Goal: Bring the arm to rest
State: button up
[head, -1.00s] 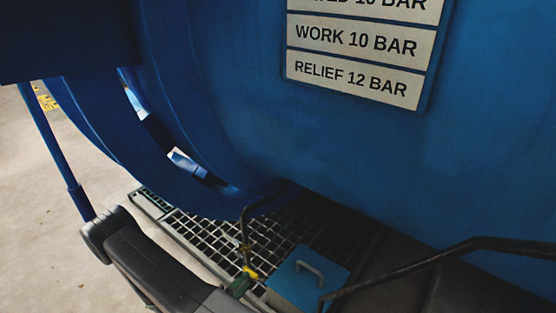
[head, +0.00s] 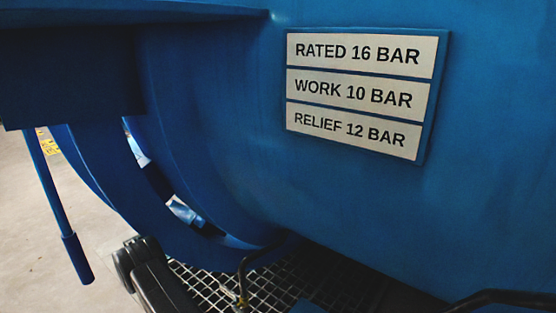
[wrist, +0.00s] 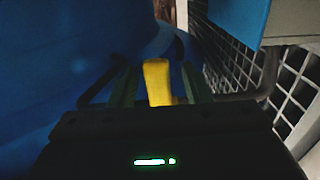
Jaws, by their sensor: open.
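In the wrist view my gripper (wrist: 160,78) is open, with its two dark green fingers apart. A yellow piece (wrist: 157,85) shows between the fingers; I cannot tell whether it touches either one. In the head view part of my grey arm (head: 158,280) shows at the lower left. My gripper lies below the bottom edge there or is too dark to make out. A thin dark bent rod (head: 242,276) runs down beside the blue vessel (head: 330,210).
The vessel fills most of the head view. A label plate (head: 360,92) reads rated 16, work 10, relief 12 bar. A blue lever (head: 60,220) hangs at the left. Metal grating (head: 285,288) lies below, and a dark rail (head: 500,297) crosses the lower right.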

jog(key=shift+p+v, duration=1.65)
jog(key=shift+v, duration=4.25)
jog(key=w+d+r+n+b, duration=0.1)
jog(key=w+d+b, duration=0.2)
jog(key=w+d, duration=0.5)
jog(key=shift+w+d+r+n, duration=0.25)
jog(key=shift+w+n, duration=0.15)
jog(key=shift+w, duration=1.05)
